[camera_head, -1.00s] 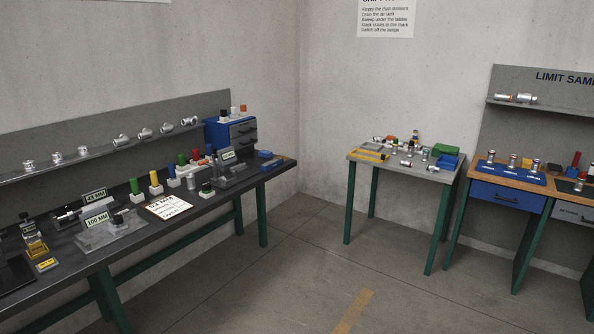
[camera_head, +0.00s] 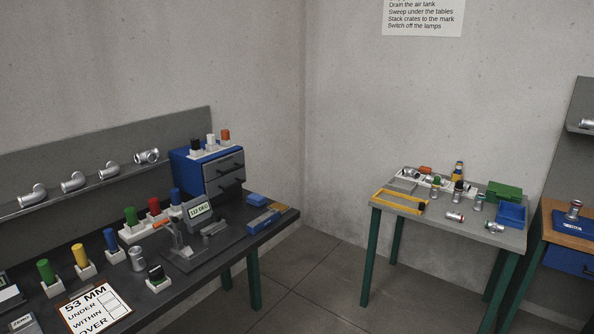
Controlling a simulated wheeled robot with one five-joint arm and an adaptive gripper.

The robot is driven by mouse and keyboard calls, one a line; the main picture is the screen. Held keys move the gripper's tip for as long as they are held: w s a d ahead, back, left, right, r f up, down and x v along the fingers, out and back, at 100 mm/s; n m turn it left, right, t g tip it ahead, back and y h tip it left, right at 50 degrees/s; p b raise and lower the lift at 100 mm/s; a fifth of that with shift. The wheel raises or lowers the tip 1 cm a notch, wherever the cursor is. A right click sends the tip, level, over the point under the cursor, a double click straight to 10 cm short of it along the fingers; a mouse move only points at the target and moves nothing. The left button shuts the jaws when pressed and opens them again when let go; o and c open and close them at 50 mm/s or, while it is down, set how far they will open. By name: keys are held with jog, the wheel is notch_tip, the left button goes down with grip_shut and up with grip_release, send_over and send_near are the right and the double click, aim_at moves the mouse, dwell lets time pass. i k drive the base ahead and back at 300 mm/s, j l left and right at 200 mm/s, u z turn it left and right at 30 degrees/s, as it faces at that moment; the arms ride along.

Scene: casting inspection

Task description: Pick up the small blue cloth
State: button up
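A small flat blue piece (camera_head: 257,200) lies near the far right end of the dark left bench (camera_head: 215,262). It may be the blue cloth, but it is too small to tell. A longer blue item with a grey part (camera_head: 263,222) lies just in front of it, and a small orange-brown piece lies to its right. My gripper is not in view.
A blue drawer cabinet (camera_head: 196,178) stands behind on the bench. A grey gauge stand (camera_head: 190,250) and several coloured plugs are to its left. A corner table (camera_head: 460,232) holds metal fittings, a green box (camera_head: 504,191) and a blue bin (camera_head: 512,214). Open floor (camera_head: 325,275) lies between.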

aim_at(254, 199)
jog(key=i+u, duration=0.1)
jog(key=i, duration=0.45)
jog(key=i+l+u, duration=0.1)
jog(key=i, duration=0.5)
jog(key=i+l+u, duration=0.1)
jog(key=i, duration=0.45)
jog(key=i+l+u, duration=0.2)
jog(key=i+u, duration=0.25)
jog(key=i+l+u, duration=0.75)
jog(key=u, duration=0.2)
jog(key=i+l, duration=0.1)
jog(key=l, duration=0.15)
jog(key=i+l+u, duration=0.15)
jog(key=k+l, duration=0.05)
jog(key=l, duration=0.05)
